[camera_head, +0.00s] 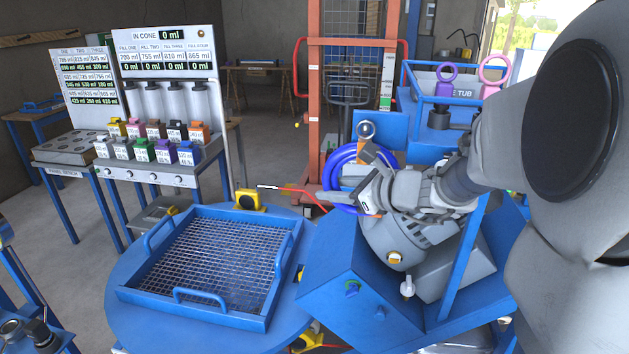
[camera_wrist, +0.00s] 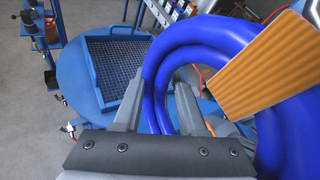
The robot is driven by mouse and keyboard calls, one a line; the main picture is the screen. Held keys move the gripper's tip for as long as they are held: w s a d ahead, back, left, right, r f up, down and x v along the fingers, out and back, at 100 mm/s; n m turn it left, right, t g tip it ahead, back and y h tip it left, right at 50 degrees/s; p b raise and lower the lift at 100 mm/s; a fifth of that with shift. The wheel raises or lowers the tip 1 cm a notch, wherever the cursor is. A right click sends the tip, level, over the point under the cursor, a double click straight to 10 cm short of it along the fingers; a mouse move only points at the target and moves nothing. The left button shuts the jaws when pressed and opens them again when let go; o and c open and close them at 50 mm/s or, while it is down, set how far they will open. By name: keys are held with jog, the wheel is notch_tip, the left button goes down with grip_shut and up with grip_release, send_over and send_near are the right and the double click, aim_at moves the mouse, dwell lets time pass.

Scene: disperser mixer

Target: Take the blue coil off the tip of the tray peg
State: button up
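The blue coil (camera_head: 345,160) is a bundle of thick loops at the centre of the head view, partly behind my gripper. It fills the upper middle of the wrist view (camera_wrist: 158,95). My gripper (camera_head: 352,192) is at the coil's lower side. In the wrist view its two fingers (camera_wrist: 160,95) stand apart, with a stretch of coil between them and the right finger inside the loop. I cannot tell whether they press on it. An orange ribbed block (camera_wrist: 270,65) crosses the coil at upper right. The peg itself cannot be made out.
A round blue table (camera_head: 130,315) bears a blue tray with a mesh floor (camera_head: 215,258) at lower left. A blue machine housing (camera_head: 350,280) lies under my arm. A red frame (camera_head: 314,100) stands behind the coil. A dispenser bench (camera_head: 170,178) with coloured containers stands back left.

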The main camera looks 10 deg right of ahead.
grip_shut()
dwell(0.9)
grip_release()
grip_shut()
dwell(1.1)
jog(key=shift+r, duration=0.2)
jog(key=shift+r+p, duration=0.45)
jog(key=shift+r, duration=0.1)
dwell(0.5)
